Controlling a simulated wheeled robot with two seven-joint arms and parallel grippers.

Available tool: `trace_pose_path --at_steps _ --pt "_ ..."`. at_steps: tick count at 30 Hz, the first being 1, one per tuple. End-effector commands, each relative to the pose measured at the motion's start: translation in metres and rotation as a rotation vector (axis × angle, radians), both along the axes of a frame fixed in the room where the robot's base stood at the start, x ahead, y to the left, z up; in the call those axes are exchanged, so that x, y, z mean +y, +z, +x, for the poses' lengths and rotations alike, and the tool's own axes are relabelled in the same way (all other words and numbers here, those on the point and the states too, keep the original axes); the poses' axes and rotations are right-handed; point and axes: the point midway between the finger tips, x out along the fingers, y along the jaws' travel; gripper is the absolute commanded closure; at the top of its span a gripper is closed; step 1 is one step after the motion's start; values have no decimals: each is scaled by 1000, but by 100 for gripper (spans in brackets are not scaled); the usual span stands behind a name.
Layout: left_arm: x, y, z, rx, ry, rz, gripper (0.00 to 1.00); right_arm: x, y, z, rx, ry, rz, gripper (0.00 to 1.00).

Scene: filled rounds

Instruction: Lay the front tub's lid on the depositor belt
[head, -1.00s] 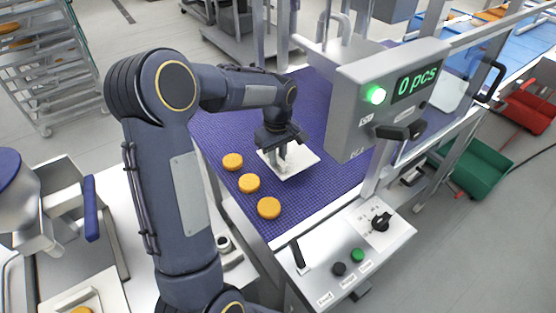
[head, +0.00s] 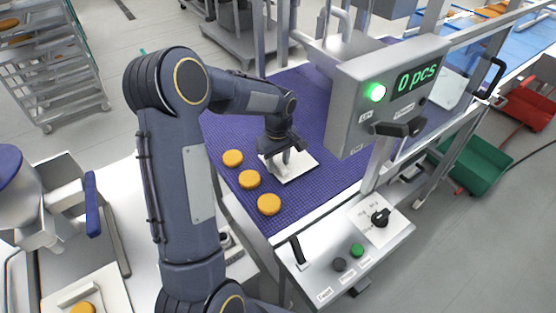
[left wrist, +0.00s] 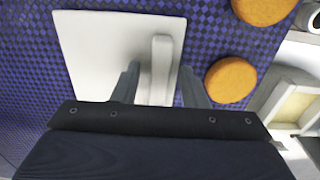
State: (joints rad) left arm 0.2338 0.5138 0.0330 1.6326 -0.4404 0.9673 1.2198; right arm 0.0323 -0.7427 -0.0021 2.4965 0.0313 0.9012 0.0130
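The lid (head: 303,168) is a white square plate with a raised bar handle. It lies on the purple-blue checked depositor belt (head: 325,185), and it also shows in the left wrist view (left wrist: 95,55). My left gripper (head: 283,166) is over the lid. In the left wrist view its two fingers (left wrist: 160,78) stand apart on either side of the handle, with a gap at each side. The fingers partly hide the handle in the head view. My right gripper is not in view.
Three orange rounds (head: 249,179) lie on the belt left of the lid. A grey control box (head: 390,95) reading "0 pcs" with a green light stands over the belt's right side. A panel with knobs (head: 345,250) is in front. The belt behind the lid is clear.

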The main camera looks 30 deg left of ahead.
Motion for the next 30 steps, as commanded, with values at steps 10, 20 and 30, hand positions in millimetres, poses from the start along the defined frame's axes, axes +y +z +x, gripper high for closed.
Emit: trace_pose_path --at_steps 10,20,30 --pt "0 9 1 -3 1 1 61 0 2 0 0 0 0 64" --pt "0 75 1 -7 1 0 61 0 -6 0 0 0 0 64" --pt "0 122 -1 -4 -4 -2 61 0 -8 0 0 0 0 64"
